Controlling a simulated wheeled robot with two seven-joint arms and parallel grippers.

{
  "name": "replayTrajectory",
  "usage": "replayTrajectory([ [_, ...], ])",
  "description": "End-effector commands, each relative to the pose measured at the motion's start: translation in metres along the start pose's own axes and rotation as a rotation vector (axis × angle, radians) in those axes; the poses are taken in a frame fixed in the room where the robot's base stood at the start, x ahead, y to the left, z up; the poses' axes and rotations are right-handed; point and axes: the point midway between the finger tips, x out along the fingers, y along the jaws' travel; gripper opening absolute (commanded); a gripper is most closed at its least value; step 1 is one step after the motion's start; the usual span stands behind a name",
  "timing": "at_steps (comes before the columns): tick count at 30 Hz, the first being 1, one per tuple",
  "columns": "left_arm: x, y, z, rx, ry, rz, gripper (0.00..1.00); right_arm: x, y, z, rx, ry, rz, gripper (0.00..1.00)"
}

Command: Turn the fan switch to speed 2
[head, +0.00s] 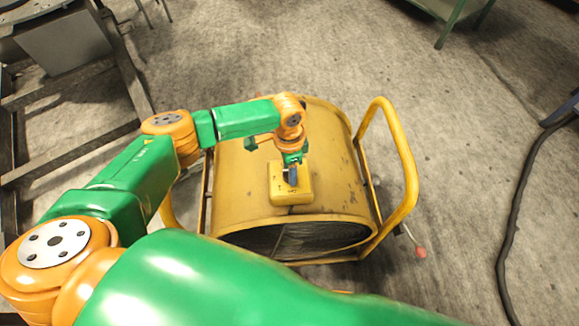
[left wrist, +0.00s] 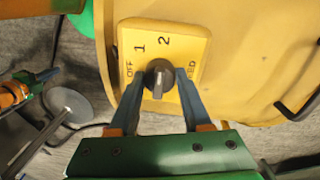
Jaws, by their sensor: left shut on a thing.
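The fan (head: 240,180) is a worn yellow drum in a yellow tube frame, in the middle of the head view. Its yellow switch box (head: 304,188) sits on top. In the left wrist view the switch plate (left wrist: 185,52) carries OFF, 1 and 2, plus a partly hidden label ending in "ED". The dark round switch knob (left wrist: 159,72) has a raised grip bar, roughly upright in that picture. I cannot tell for sure which mark it points to. My left gripper (head: 291,176) reaches down to the box, its blue fingers shut on the knob from both sides. My right gripper is out of view.
A yellow tube handle (head: 404,160) rises at the fan's right, with a red-tipped lever (head: 420,252) low beside it. A black cable (head: 514,215) lies on the floor at right. Metal framing (head: 75,95) stands at left. Concrete floor (head: 300,45) behind the fan is clear.

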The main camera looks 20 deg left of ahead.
Motion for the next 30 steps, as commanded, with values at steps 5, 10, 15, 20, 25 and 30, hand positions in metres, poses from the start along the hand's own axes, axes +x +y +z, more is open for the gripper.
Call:
replayTrajectory([
  [5,-0.001,0.0,-0.001,0.021,0.001,0.0,0.0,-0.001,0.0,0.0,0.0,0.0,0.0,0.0],
  [10,-0.001,0.0,-0.001,0.02,0.001,0.0,0.62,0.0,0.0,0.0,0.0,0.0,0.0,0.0],
  [15,-0.001,0.0,-0.001,0.019,0.001,0.0,0.78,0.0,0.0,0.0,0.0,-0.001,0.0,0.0],
  [20,-0.001,0.0,0.0,0.019,0.0,0.0,0.78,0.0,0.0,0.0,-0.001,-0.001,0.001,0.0],
  [25,-0.026,-0.001,-0.001,0.02,0.005,-0.003,0.78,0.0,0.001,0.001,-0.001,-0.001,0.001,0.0],
  [30,-0.059,-0.001,-0.001,0.019,0.003,-0.002,0.78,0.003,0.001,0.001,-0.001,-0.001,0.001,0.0],
])
